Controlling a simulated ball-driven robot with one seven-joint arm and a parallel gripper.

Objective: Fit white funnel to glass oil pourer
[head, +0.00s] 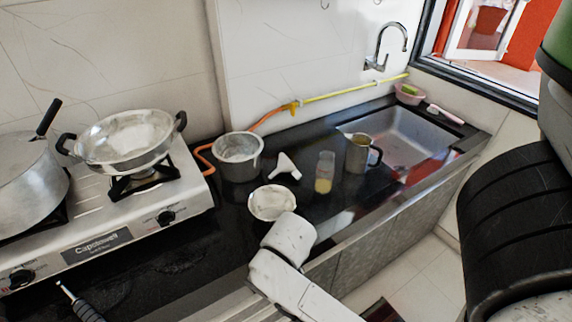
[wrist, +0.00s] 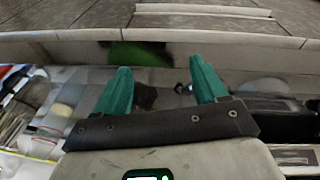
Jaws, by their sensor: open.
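A white funnel (head: 286,167) lies on the dark counter in the head view, with its wide end away from the spout. To its right stands a glass oil pourer (head: 324,172), a clear upright vessel with yellow oil in its lower part. The two are apart, with a small gap of counter between them. My gripper (wrist: 161,82) shows in the wrist view with its two teal fingers spread and nothing between them. In the head view my white arm is at the counter's front edge, and the fingers are not visible there. Neither funnel nor pourer shows in the wrist view.
A metal bowl (head: 272,203) sits in front of the funnel. A metal pot (head: 238,157) stands left, and a metal jug (head: 359,153) right by the sink (head: 408,140). A gas stove (head: 120,212) with a wok (head: 128,140) fills the left. An orange-yellow hose runs behind.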

